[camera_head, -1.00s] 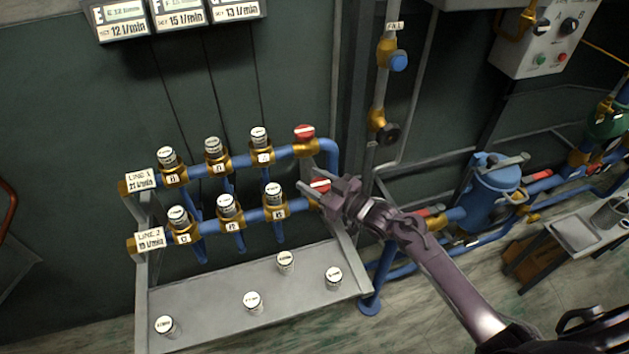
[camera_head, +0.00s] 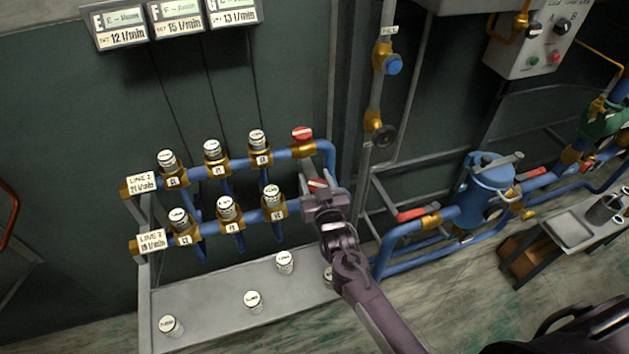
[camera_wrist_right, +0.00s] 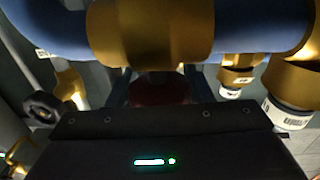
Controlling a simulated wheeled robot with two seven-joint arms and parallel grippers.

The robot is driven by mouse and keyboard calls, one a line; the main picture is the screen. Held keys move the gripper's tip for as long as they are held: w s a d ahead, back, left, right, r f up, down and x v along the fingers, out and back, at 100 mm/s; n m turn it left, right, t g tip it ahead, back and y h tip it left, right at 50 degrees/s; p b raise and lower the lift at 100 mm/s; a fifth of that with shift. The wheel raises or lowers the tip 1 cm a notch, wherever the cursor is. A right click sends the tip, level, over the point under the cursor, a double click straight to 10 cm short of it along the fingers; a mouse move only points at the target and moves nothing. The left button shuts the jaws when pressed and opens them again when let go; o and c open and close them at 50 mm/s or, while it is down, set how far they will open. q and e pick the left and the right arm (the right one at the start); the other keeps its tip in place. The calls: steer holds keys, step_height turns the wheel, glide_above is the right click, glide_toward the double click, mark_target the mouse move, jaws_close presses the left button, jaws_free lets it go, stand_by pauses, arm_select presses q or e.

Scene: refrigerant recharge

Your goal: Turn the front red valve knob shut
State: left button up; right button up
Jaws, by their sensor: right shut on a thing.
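The front red valve knob (camera_head: 317,184) sits at the right end of the lower blue pipe, the one with the LINE 2 label (camera_head: 151,241). In the head view only its top, with a pale stripe, shows past my gripper. My right gripper (camera_head: 322,194) is at the knob and shut on it, its arm reaching up from the lower right. In the right wrist view the knob shows as a dark red shape (camera_wrist_right: 160,88) between the two dark fingers, below a brass fitting (camera_wrist_right: 150,32). My left gripper is not in view.
A second red knob (camera_head: 302,133) stands on the rear pipe just behind. Several white-capped valves line both pipes to the left. A grey shelf (camera_head: 215,291) with loose caps lies below. A vertical pipe with a blue knob (camera_head: 393,64) and a black knob (camera_head: 384,136) stands to the right.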

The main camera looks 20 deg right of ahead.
mark_target(317, 180)
steer(key=shift+d+m+h, duration=0.1)
steer(key=shift+m+h, duration=0.4)
steer(key=shift+h, duration=0.6)
steer(key=o, duration=1)
step_height(317, 180, up, 20)
steer(key=shift+r+b, duration=0.1)
steer(key=shift+b, duration=1.15)
